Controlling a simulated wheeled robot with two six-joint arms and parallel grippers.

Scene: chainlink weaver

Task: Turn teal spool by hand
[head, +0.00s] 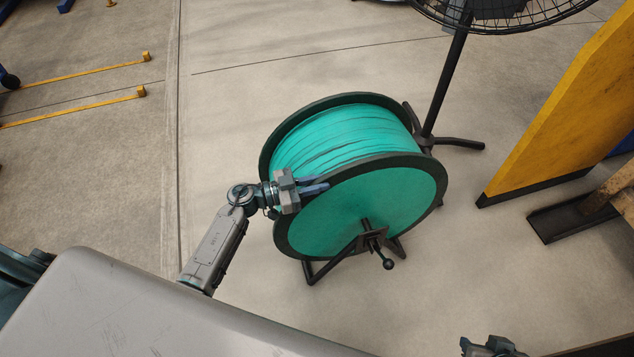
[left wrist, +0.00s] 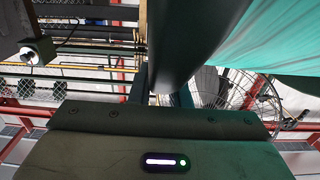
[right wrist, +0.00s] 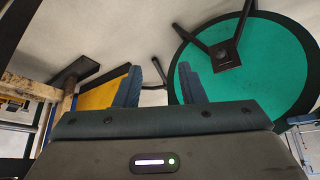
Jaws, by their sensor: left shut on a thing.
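The teal spool (head: 392,200) stands upright on a dark floor stand, with dark rims around its teal side disc and wound teal line (head: 345,138). My left gripper (head: 318,186) is shut on the near rim (head: 285,238) at its upper left. In the left wrist view the dark rim (left wrist: 195,35) runs down between the jaws, and the fingertips are mostly hidden. A crank with a ball knob (head: 388,264) sticks out from the hub. My right gripper (right wrist: 160,75) is open and empty, with the spool's teal disc (right wrist: 280,60) beyond it, apart from its fingers.
A caged fan (head: 505,15) on a dark stand is behind the spool, its foot close to the far rim. A yellow panel (head: 560,100) and a wooden-topped frame (head: 600,200) stand at the right.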

